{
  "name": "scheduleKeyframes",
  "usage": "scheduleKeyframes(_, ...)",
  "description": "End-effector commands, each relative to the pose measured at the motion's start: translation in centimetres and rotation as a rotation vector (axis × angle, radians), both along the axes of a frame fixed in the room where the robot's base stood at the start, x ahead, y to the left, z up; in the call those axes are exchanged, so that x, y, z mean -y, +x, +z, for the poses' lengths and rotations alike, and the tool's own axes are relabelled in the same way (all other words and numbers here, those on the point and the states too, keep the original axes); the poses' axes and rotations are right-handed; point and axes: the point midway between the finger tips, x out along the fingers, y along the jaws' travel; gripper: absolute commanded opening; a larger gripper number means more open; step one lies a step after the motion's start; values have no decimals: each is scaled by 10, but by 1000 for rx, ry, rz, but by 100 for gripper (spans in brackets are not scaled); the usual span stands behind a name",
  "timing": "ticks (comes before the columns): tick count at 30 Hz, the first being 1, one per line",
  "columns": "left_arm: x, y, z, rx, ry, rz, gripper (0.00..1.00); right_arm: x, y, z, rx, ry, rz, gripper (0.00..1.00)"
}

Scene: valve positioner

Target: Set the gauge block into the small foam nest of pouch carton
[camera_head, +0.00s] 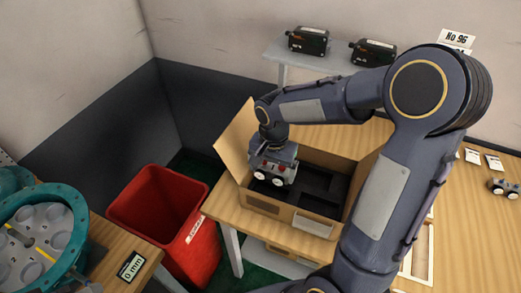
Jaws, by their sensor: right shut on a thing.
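The pouch carton (288,215) stands open on the wooden table, with its left flap up and black foam (322,183) inside. The foam has recesses of different sizes; which one is the small nest I cannot tell, as my gripper and the block hide part of the left side. My right gripper (277,160) reaches in from the right and points down over the carton's left part. It is shut on the gauge block (272,174), a grey block with two round white dials facing front. Whether the block touches the foam I cannot tell. My left gripper is out of view.
A red bin (160,215) stands left of the table. A teal round fixture (40,235) is at far left. Another block with dials (503,188) lies at the right edge. Two dark devices (307,40) sit on a back shelf.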

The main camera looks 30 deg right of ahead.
Motion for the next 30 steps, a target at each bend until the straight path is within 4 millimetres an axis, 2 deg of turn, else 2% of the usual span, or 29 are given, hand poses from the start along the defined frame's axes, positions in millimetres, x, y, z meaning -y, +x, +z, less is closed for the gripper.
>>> scheduleKeyframes(8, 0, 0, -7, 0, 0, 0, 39, 0, 0, -8, 0, 0, 1, 59)
scheduleKeyframes(24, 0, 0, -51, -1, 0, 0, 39, 0, 0, -67, 0, 0, 0, 59)
scheduleKeyframes(30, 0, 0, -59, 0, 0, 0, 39, 0, 0, -78, 0, 0, 0, 59)
